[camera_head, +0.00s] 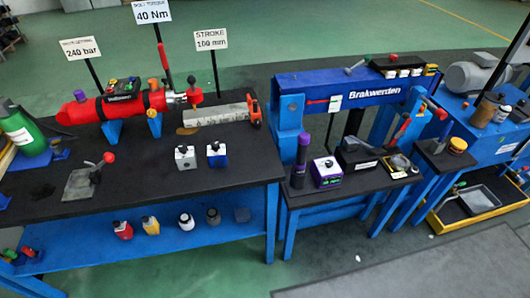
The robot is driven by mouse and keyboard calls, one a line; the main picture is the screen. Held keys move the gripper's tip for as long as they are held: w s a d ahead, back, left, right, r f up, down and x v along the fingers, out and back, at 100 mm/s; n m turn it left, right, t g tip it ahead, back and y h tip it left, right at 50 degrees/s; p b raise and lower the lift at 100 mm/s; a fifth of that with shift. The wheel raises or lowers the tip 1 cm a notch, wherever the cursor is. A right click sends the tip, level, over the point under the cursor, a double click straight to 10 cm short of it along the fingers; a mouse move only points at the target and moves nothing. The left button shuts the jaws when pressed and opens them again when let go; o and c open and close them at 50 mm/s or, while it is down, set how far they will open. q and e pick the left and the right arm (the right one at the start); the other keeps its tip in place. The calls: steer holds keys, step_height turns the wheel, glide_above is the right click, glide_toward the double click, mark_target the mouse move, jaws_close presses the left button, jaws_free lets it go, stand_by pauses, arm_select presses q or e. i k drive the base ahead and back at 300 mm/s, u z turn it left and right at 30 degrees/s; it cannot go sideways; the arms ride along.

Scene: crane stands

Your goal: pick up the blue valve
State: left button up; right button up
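A small valve block with a blue body, a silver face and a black knob, which I take as the blue valve (217,155), stands on the black top of the left bench (240,175). It stands upright near the bench's right part, in front of the steel ruler. A similar silver-grey valve block (185,158) stands just to its left, with a gap between them. Neither of my grippers shows in the head view.
A lever plate (83,182) is to the left. Bottles (123,229) stand on the lower shelf. A purple box (326,172) sits on the press bench. Bench top before the valves is clear.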

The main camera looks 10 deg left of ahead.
mark_target(219, 159)
steer(key=z, duration=1.05)
steer(key=i, duration=0.9)
steer(key=u, duration=2.8)
